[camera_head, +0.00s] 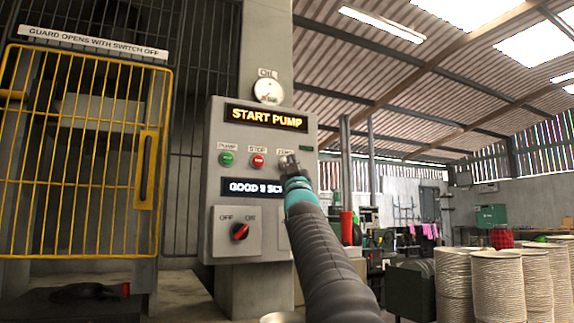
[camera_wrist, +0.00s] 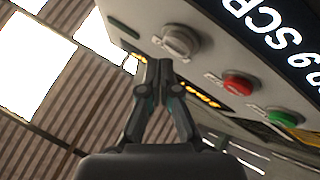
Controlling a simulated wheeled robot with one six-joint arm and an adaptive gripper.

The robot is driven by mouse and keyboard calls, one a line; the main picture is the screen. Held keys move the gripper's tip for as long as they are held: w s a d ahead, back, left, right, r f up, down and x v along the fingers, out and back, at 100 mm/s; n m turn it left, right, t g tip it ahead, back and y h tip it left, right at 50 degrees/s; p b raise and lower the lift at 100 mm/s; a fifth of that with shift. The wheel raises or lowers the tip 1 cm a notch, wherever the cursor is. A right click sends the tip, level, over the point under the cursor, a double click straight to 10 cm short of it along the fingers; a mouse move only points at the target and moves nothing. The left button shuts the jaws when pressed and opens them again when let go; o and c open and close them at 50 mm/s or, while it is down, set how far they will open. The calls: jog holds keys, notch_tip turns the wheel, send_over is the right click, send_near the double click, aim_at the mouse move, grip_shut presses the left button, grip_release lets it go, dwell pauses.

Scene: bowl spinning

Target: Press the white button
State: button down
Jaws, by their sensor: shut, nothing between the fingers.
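The white button (camera_wrist: 180,42) shows in the wrist view as a pale round knob on the grey control panel (camera_head: 213,185), beside the red button (camera_wrist: 238,85). In the head view my gripper and arm hide most or all of it below the right-hand label. My gripper (camera_wrist: 160,66) is shut and empty, its fingertips close together just beside the white button in the wrist view. In the head view my gripper (camera_head: 289,162) is at the upper right of the panel's button row. I cannot tell whether it touches the panel.
The green PUMP button (camera_head: 226,159) and red STOP button (camera_head: 257,161) sit left of my gripper. A red OFF/ON switch (camera_head: 240,232) is below. A yellow guard door (camera_head: 85,150) stands left. Spools (camera_head: 497,285) stand far right. The panel's right side is open.

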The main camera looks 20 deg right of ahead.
jog(key=shift+w, duration=0.15)
jog(key=shift+w, duration=0.3)
jog(key=shift+w, duration=0.45)
dwell(0.8)
dwell(0.3)
jog(key=shift+s+b, duration=0.7)
jog(key=shift+s, duration=0.15)
jog(key=shift+s+f, duration=0.1)
